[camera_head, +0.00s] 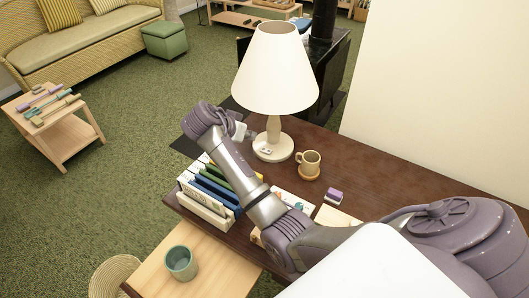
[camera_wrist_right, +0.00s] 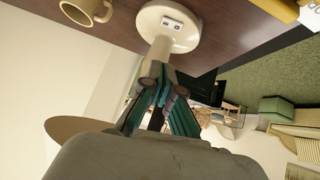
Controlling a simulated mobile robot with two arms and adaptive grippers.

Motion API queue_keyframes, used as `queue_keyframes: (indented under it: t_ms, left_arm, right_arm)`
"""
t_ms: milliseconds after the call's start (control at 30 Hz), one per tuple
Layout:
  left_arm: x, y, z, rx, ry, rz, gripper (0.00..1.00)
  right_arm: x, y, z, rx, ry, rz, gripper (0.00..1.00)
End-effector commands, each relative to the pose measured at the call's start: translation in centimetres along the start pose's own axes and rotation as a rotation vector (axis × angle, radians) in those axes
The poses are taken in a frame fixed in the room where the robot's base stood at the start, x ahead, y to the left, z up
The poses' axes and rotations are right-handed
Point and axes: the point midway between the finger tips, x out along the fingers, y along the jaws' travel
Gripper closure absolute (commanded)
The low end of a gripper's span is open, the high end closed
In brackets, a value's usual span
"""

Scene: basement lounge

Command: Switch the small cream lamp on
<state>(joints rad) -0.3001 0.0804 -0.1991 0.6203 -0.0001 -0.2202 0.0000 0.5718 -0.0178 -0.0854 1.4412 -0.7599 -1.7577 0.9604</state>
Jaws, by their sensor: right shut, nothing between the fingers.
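The small cream lamp (camera_head: 277,70) stands upright on the dark wooden table, with a wide pale shade, a cream stem and a round base (camera_head: 273,150). A small pale switch (camera_head: 264,149) sits on the base; it also shows in the right wrist view (camera_wrist_right: 173,23). I cannot tell from the shade whether the lamp is lit. My right gripper (camera_head: 246,133) is just left of the stem, above the base. In the right wrist view its fingers (camera_wrist_right: 164,82) are shut and empty, in front of the stem. Contact with the lamp cannot be told. My left gripper is out of view.
A mug (camera_head: 308,162) on a coaster stands right of the lamp. A rack of books (camera_head: 208,200) lies below my right forearm. A purple-and-white block (camera_head: 334,195) and a green cup (camera_head: 181,263) are nearer. A dark stove (camera_head: 318,60) stands behind.

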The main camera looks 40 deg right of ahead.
Motion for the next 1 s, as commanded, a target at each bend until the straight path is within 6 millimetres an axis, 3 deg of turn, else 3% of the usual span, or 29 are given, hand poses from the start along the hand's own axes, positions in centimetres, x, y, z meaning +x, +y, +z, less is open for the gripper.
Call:
queue_keyframes:
  t_ms: [367, 867, 1000]
  left_arm:
    - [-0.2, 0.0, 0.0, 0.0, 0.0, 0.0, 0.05]
    - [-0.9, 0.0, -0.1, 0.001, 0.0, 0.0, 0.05]
    - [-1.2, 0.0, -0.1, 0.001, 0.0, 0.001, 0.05]
  right_arm:
    - [0.7, 0.1, -0.1, 0.0, 0.001, 0.002, 1.0]
    - [10.3, 0.1, -0.2, -0.001, -0.001, 0.004, 1.0]
    - [11.7, 0.1, 1.6, -0.002, -0.001, 0.003, 1.0]
